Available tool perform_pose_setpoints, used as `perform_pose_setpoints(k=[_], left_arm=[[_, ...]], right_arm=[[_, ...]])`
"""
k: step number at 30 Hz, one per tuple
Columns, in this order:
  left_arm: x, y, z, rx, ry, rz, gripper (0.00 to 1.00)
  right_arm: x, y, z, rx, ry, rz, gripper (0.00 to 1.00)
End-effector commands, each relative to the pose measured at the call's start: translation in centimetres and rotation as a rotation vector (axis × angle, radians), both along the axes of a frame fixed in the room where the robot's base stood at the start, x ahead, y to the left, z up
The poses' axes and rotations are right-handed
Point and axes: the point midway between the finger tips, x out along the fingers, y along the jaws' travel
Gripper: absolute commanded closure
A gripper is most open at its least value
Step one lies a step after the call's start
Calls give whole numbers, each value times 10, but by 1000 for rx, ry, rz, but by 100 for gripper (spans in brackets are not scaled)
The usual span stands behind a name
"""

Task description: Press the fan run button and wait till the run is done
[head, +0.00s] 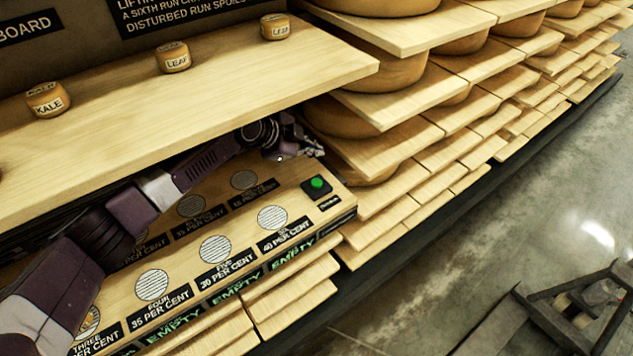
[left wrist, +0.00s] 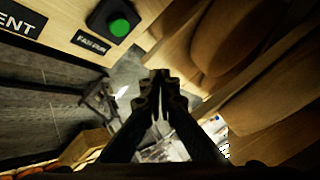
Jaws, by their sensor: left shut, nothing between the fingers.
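The fan run button is a round green button on a small black square base (head: 317,184), at the right end of a wooden panel. It also shows at the top of the left wrist view (left wrist: 119,27), with a small black label below it. My left gripper (head: 312,150) is above and behind the button in the head view, apart from it. In the left wrist view the left gripper (left wrist: 160,80) has its fingers together with nothing between them, and the button lies to its upper left. My right gripper is not in view.
Striped round spots (head: 272,217) with per cent labels line the wooden panel (head: 345,204). A wooden shelf (head: 220,95) with small labelled cheeses (head: 174,57) overhangs my left arm. Stacked boards with cheese wheels (head: 391,75) stand right of the gripper. Open floor (head: 500,230) lies at the right.

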Motion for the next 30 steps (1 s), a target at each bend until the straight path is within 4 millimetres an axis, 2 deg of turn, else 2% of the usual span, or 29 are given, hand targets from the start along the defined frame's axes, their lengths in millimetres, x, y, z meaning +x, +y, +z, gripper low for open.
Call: perform_pose_setpoints(k=[8,21,30], left_arm=[[0,0,-24,1,2,0,100],[0,0,-82,0,1,0,100],[0,0,-87,0,1,1,100]], right_arm=[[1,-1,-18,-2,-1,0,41],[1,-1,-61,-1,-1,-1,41],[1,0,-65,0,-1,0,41]])
